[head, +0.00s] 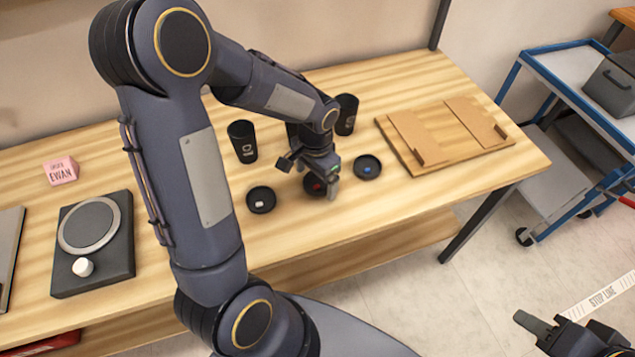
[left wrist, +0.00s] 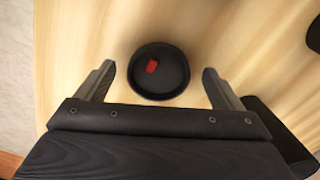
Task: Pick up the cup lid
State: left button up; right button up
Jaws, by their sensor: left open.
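Three round black cup lids lie in a row on the wooden table. The lid with a red tab (head: 313,188) is in the middle, partly hidden by my left gripper (head: 317,180). The lid with a white tab (head: 261,200) is to its left and the lid with a blue tab (head: 367,167) to its right. In the left wrist view the red-tab lid (left wrist: 158,85) lies between the two spread fingers of my left gripper (left wrist: 158,72), with space on both sides. The left gripper is open and empty. My right gripper (head: 562,333) is at the lower right, away from the table.
Two black cups, one left (head: 243,141) and one right (head: 346,114), stand behind the lids. A wooden board with brown pieces (head: 393,150) is at right. A dark device with a round plate (head: 115,262) and a pink block (head: 61,171) are at left. A blue cart (head: 568,68) stands beyond.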

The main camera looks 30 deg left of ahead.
pick_arm(q)
jog(key=shift+f, duration=0.2)
jog(key=c, duration=1.1)
jog(key=shift+o, duration=0.2)
jog(key=shift+r, duration=0.2)
